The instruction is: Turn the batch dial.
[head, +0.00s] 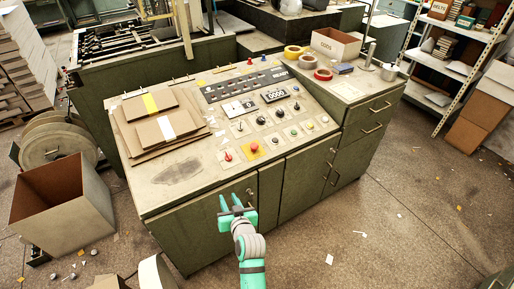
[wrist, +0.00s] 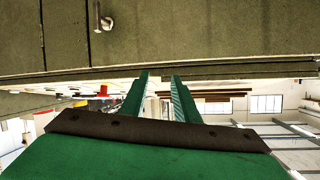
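The sloped control panel (head: 215,131) on the green cabinet carries several small knobs, buttons and lamps. A black knob (head: 261,120) sits near its middle, below a counter display (head: 274,95). The labels are too small to read, so I cannot tell which control is the batch dial. My gripper (head: 231,199) is in front of the cabinet, below the panel's front edge, apart from the controls. Its two green fingers stand apart with nothing between them; the gap also shows in the wrist view (wrist: 160,76). The wrist view shows no dial clearly.
Tape rolls (head: 307,62) and a cardboard box (head: 335,44) stand at right. An open carton (head: 62,203) stands on the floor at left.

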